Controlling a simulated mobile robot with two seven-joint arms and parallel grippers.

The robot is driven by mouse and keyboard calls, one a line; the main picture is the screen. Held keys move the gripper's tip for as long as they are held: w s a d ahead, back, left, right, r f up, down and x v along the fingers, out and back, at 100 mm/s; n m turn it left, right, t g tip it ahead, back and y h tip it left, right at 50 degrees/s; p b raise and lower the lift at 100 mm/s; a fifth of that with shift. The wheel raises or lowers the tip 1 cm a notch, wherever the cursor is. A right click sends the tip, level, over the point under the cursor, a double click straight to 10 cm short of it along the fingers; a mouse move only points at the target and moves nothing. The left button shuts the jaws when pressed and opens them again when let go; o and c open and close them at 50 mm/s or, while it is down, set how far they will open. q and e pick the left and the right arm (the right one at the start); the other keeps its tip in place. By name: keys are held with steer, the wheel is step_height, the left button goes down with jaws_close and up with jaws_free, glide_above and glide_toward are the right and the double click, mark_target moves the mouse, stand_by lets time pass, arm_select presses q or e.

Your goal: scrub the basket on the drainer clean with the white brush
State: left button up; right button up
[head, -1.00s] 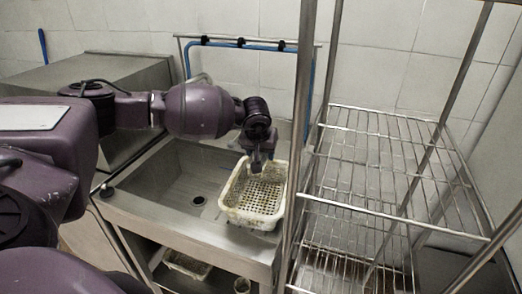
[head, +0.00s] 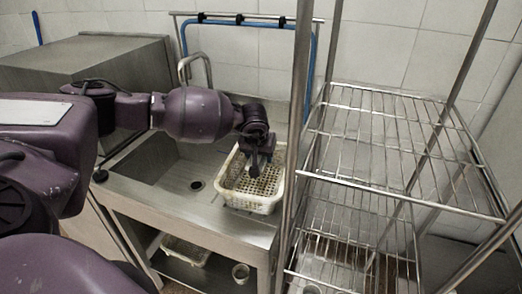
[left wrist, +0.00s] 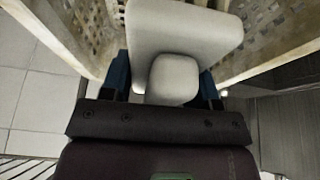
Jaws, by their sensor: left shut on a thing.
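The cream perforated basket (head: 262,204) sits on the drainer (head: 236,226) to the right of the sink basin, with brown grime on its floor and walls. My left gripper (head: 256,166) is over the inside of the basket, pointing down. In the left wrist view my left gripper (left wrist: 165,85) is shut on the white brush (left wrist: 185,30), with the basket's walls (left wrist: 280,30) on both sides of it. The brush's underside is hidden, so I cannot tell whether it touches the basket. My right gripper is not in view.
A wire shelf rack (head: 385,120) stands close to the right of the basket, its post near the basket. A tap (head: 190,66) and blue hose (head: 240,20) are behind the sink. Another basket (head: 185,250) and a cup (head: 240,273) are on the shelf below.

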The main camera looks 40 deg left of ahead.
mark_target(260, 183)
arm_select(q)
steer(key=shift+f+b, duration=0.75)
steer(key=shift+f, duration=1.6)
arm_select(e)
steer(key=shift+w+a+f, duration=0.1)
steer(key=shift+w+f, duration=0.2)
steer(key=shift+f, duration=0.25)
arm_select(q)
steer(key=shift+b, duration=0.3)
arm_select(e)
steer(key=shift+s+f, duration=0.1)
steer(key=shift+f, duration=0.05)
arm_select(q)
steer(key=shift+f, duration=0.55)
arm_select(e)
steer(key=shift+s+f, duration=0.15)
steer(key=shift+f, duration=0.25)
arm_select(q)
steer(key=shift+s+d+r, duration=0.15)
steer(key=shift+s+d, duration=0.1)
steer(key=shift+s, duration=0.1)
steer(key=shift+s+d+p, duration=0.4)
steer(key=shift+s+d, duration=0.05)
steer(key=shift+s, duration=0.35)
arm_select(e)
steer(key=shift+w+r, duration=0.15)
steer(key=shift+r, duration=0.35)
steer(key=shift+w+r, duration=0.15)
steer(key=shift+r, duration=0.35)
